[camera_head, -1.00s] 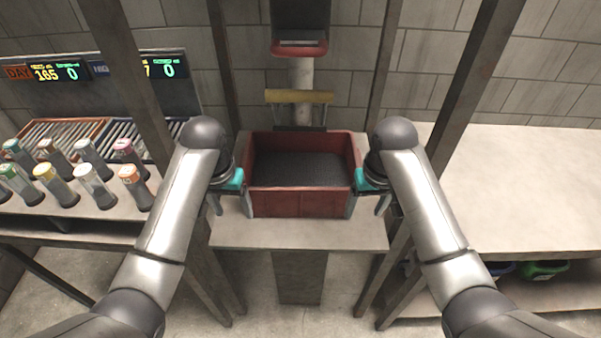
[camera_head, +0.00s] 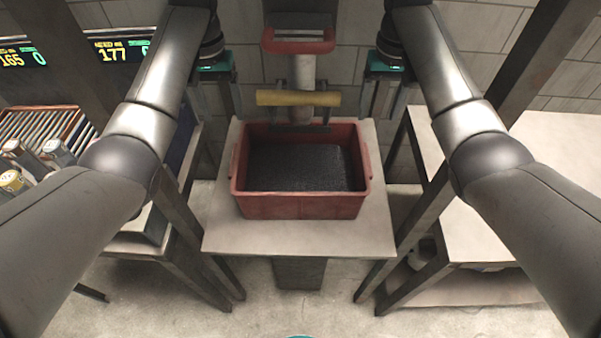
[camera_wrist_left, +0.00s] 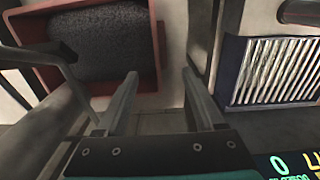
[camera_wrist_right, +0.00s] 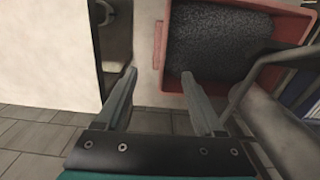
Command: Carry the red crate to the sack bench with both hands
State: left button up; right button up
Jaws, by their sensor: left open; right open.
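The red crate (camera_head: 301,206) stands upright on a small pale stand (camera_head: 300,240), filled with dark granular stuff. Its left end shows in the left wrist view (camera_wrist_left: 150,55) and part of it in the right wrist view (camera_wrist_right: 172,84). My left gripper (camera_head: 214,112) is open and empty, raised beyond the crate's back left corner and apart from it. My right gripper (camera_head: 384,108) is open and empty, raised beyond the back right corner, also apart. I cannot tell which surface is the sack bench.
A red-rimmed spout (camera_head: 298,40) and a yellow bar (camera_head: 298,98) hang behind the crate. Dark posts rise on both sides. A bench with several capped cylinders (camera_head: 12,180) is at the left, below lit number displays (camera_head: 122,48). A pale, clear bench (camera_head: 560,150) is at the right.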

aim_at(237, 157)
pick_arm(q)
notch_tip(237, 157, down, 15)
pick_arm(e)
notch_tip(237, 157, down, 15)
pick_arm(q)
grip_shut()
pick_arm(e)
grip_shut()
dwell(1.0)
pick_arm(q)
jog(key=shift+w+r, duration=0.2)
pick_arm(e)
jog(key=shift+w+r, duration=0.2)
